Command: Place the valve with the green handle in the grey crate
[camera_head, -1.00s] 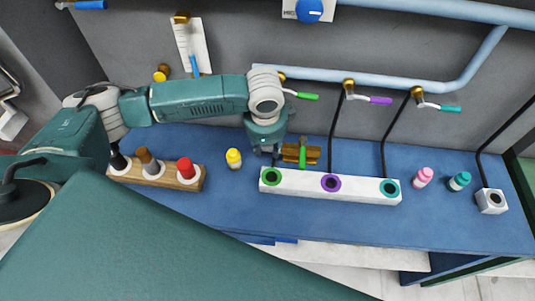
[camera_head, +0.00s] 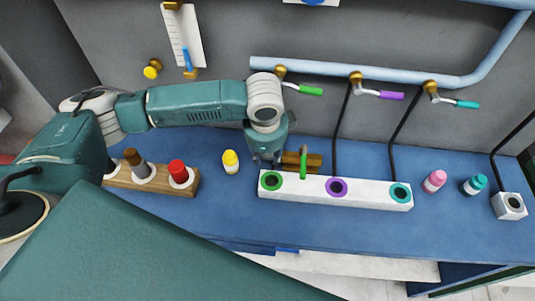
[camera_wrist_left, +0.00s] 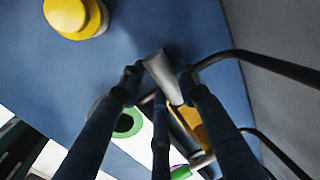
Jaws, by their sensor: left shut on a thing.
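The valve with a brass body and green handle (camera_head: 303,163) lies on the blue bench, just behind the white block, with its handle up. My left gripper (camera_head: 266,160) reaches down at its left end. In the left wrist view, the left gripper (camera_wrist_left: 160,85) is shut on the valve's grey tube end (camera_wrist_left: 160,72); the brass body (camera_wrist_left: 200,125) shows beyond the fingers. I cannot tell whether the valve is clear of the bench. Another green-handled valve (camera_head: 309,91) is on the wall pipe. I see no grey crate. My right gripper is not in view.
The white block (camera_head: 304,187) has green, purple and teal ringed holes. Dark hoses (camera_head: 343,125) run down the wall. Pink (camera_head: 434,181) and teal (camera_head: 475,185) bottles stand right.

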